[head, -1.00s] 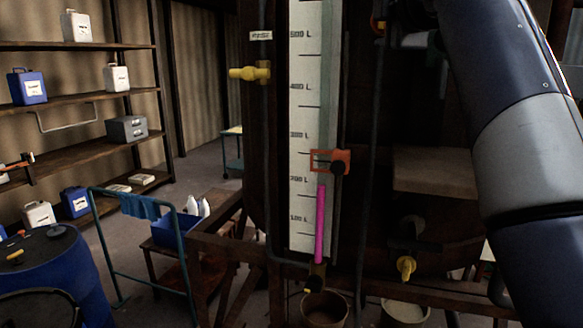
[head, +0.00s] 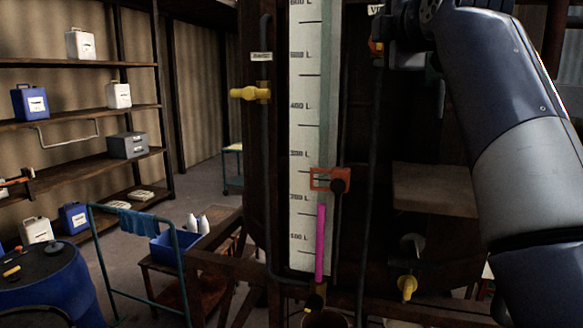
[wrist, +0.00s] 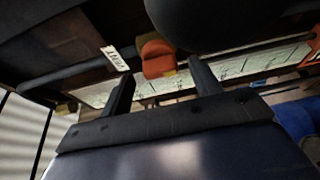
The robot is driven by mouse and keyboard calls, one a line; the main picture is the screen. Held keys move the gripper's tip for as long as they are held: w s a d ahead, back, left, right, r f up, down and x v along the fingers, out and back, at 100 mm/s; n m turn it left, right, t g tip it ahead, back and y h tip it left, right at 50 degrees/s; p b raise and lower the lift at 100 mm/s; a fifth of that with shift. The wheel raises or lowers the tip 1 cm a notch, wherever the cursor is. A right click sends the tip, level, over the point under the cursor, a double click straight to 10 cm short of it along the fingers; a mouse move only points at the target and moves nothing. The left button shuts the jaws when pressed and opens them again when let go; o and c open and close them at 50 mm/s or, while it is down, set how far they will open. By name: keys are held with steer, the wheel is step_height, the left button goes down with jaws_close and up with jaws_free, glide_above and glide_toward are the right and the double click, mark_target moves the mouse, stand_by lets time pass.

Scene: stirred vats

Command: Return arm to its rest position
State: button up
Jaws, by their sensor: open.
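My gripper (wrist: 160,92) shows in the wrist view with its two dark fingers apart and nothing between them. An orange knob (wrist: 158,60) appears beyond the fingertips; the view does not show whether they touch it. In the head view my arm fills the right side, and the gripper itself is not clearly visible there. The vat (head: 262,190) stands in the middle with a white level scale (head: 303,120). An orange pointer frame (head: 322,179) sits on the scale, above the top of a magenta column (head: 320,240).
A yellow valve (head: 250,93) is on the vat's upper left, and another yellow valve (head: 407,287) is low on the right. Shelves (head: 80,119) with jugs stand at the left. A blue drum (head: 45,285) and a cart (head: 145,262) stand at the lower left.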

steer(key=shift+w+a+f+m+t+h, duration=0.1)
steer(key=shift+w+m+t+h, duration=0.3)
steer(key=shift+m, duration=1.15)
steer(key=shift+w+d+f+m+t+h, duration=0.15)
steer(key=shift+m+t, duration=0.45)
steer(key=shift+m, duration=0.9)
steer(key=shift+w+a+r+m+t+h, duration=0.2)
steer(key=shift+m+t, duration=0.3)
steer(key=shift+m, duration=1.05)
steer(key=shift+f+m+t+h+b, duration=0.15)
steer(key=shift+m+h, duration=0.35)
steer(key=shift+m, duration=0.6)
steer(key=shift+f+m+t+h+b, duration=0.15)
steer(key=shift+m+h, duration=0.3)
steer(key=shift+m, duration=0.65)
steer(key=shift+m+h+b, duration=0.4)
steer(key=shift+m+h, duration=0.2)
steer(key=shift+m, duration=0.6)
steer(key=shift+a+m+h+b, duration=0.1)
steer(key=shift+m+h+b, duration=0.45)
steer(key=shift+m, duration=0.75)
steer(key=shift+m+h, duration=0.25)
steer(key=shift+m, duration=0.15)
steer(key=shift+m, duration=0.3)
